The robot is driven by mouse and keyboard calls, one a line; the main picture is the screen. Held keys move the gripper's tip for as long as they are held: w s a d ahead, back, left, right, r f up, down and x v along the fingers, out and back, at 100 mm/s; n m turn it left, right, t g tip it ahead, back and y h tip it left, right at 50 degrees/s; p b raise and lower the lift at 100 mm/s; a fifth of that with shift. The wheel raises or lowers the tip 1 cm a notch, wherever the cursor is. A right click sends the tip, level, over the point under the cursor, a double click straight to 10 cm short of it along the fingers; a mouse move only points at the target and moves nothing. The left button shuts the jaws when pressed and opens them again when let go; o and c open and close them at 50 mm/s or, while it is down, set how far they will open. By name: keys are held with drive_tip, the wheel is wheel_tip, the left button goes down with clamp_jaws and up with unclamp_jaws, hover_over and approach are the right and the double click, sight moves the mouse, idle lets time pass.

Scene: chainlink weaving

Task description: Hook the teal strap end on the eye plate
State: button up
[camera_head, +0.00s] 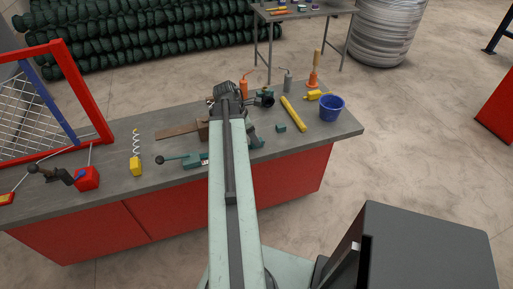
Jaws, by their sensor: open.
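My arm reaches away over the grey workbench (340,127), and my gripper (226,93) is at its far end, above the back part of the bench. It is open, small and dark, and seen from behind; I make out nothing between its fingers. A teal tool with a dark round-knobbed lever (183,158) lies on the bench left of my arm. Another teal piece (255,141) shows just right of my arm, partly hidden by it. I cannot make out which piece is the teal strap end. The eye plate cannot be told apart here; my arm covers part of the bench.
Right of my arm are a yellow bar (293,113), a small teal block (281,127), a blue bucket (331,107) and an orange-based tool (313,80). Left are a yellow block with a coil (136,165), a red block (87,178) and a red mesh frame (104,126).

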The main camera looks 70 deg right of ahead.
drive_tip(key=b+x, duration=0.2)
drive_tip(key=x, duration=0.1)
drive_tip(key=shift+w+f, duration=0.1)
drive_tip(key=shift+f, duration=0.1)
drive_tip(key=shift+r, duration=0.15)
clamp_jaws()
wheel_tip(320, 180, up, 10)
drive_tip(key=p, duration=1)
